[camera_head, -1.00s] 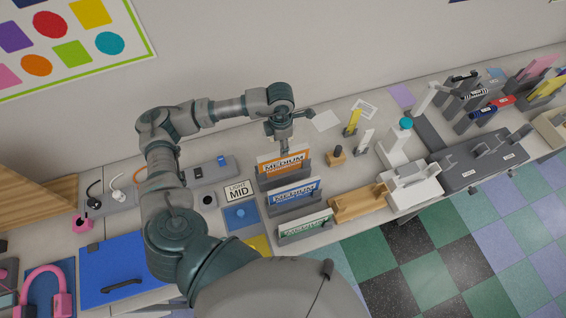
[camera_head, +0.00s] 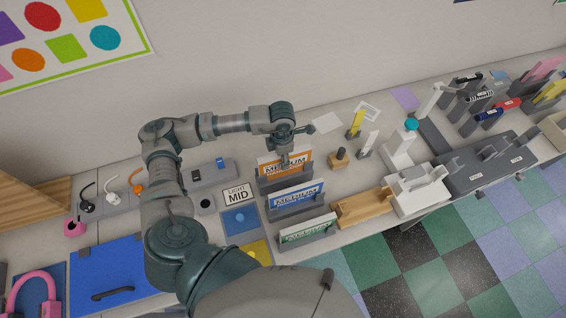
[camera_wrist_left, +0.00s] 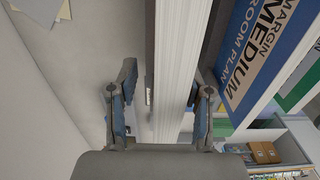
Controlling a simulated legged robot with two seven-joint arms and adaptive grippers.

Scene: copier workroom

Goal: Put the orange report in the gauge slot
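The orange report (camera_head: 268,168), with MEDIUM on its cover, stands upright in a grey holder at the back of the row of reports. My left gripper (camera_head: 286,160) is over its top edge. In the left wrist view, its open fingers (camera_wrist_left: 165,90) straddle a thick white page block (camera_wrist_left: 182,95), one on each side, with a visible gap on the left. The blue report (camera_head: 296,196) stands just in front; it also shows in the left wrist view (camera_wrist_left: 262,45). I cannot tell which fixture is the gauge slot. My right gripper is not in view.
A green report (camera_head: 306,231) stands nearest the front edge. A LIGHT MID card (camera_head: 237,195) and a blue pad (camera_head: 241,218) lie left of the reports. A wooden block (camera_head: 361,207) and a white fixture (camera_head: 417,190) stand to the right, with a dark grey fixture beyond.

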